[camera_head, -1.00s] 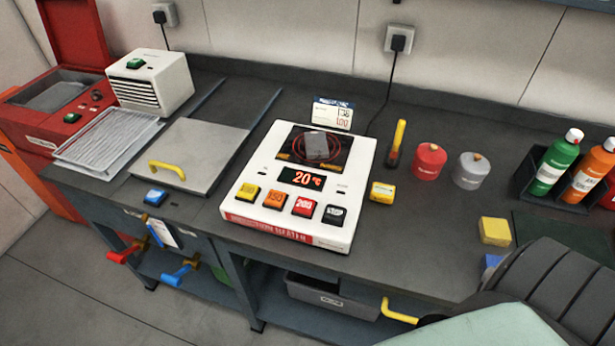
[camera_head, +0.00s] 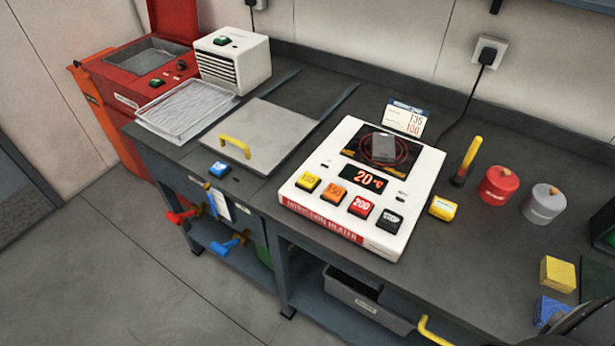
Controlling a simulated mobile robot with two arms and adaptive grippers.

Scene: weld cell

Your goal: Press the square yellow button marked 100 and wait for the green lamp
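The yellow button's marking is too small to read surely. A grey metal block (camera_head: 383,146) lies on the heater's black plate. I cannot make out a lit green lamp on the heater. Neither gripper shows; a dark part, probably mine, enters at the lower right corner.
Left of the heater are a lidded plate with a yellow handle (camera_head: 236,147), a blue button (camera_head: 220,168), a wire tray (camera_head: 187,110) and a white vented box (camera_head: 233,62). Right are a small yellow box (camera_head: 443,208), red canister (camera_head: 499,185) and grey canister (camera_head: 543,203). Floor at left is clear.

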